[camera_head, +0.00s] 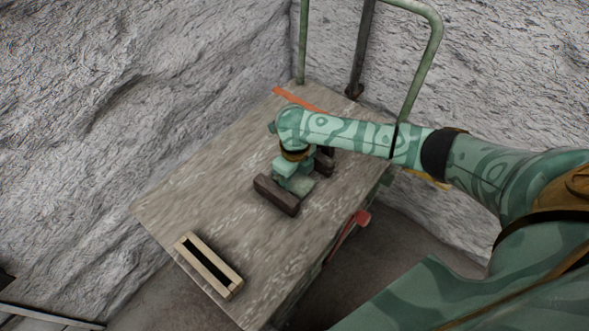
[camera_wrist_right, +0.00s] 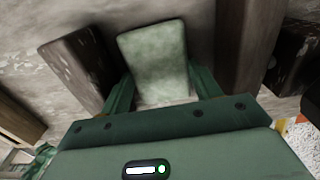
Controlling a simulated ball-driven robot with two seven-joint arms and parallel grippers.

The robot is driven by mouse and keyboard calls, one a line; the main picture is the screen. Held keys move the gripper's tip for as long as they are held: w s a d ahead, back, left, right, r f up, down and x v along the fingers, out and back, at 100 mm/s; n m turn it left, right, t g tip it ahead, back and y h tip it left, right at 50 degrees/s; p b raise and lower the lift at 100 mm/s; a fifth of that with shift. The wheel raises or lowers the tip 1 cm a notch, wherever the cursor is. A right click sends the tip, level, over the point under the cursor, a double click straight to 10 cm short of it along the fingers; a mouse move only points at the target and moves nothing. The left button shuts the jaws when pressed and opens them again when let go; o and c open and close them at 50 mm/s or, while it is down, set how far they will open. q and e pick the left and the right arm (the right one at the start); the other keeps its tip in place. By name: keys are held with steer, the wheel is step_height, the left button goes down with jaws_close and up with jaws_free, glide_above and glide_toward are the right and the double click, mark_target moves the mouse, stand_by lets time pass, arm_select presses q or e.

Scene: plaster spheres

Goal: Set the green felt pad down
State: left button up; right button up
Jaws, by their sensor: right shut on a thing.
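The green felt pad (camera_wrist_right: 153,58) is a pale green slab between the two fingers of my right gripper (camera_wrist_right: 164,88) in the right wrist view. The gripper is shut on it. In the head view my right gripper (camera_head: 296,180) points down over the wooden cart top, with the pad partly hidden beneath it. A dark brown block (camera_head: 276,195) lies just in front of it, and another dark piece (camera_head: 325,161) shows behind it. In the wrist view dark brown blocks stand on both sides of the pad, left (camera_wrist_right: 76,66) and right (camera_wrist_right: 243,45). My left gripper is not in view.
A pale wooden frame with a dark slot (camera_head: 208,265) lies near the cart top's front edge. An orange strip (camera_head: 297,99) lies at the back. A green rail (camera_head: 434,45) rises behind the cart top (camera_head: 200,185). The left middle of the top is clear.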

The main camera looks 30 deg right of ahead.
steer(key=o, duration=1)
steer(key=shift+f, duration=0.1)
steer(key=shift+o, duration=0.2)
steer(key=shift+s+a, duration=0.1)
steer(key=shift+a, duration=0.1)
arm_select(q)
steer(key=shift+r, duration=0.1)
arm_select(e)
step_height(320, 180, up, 4)
steer(key=p, duration=0.3)
steer(key=shift+p, duration=0.3)
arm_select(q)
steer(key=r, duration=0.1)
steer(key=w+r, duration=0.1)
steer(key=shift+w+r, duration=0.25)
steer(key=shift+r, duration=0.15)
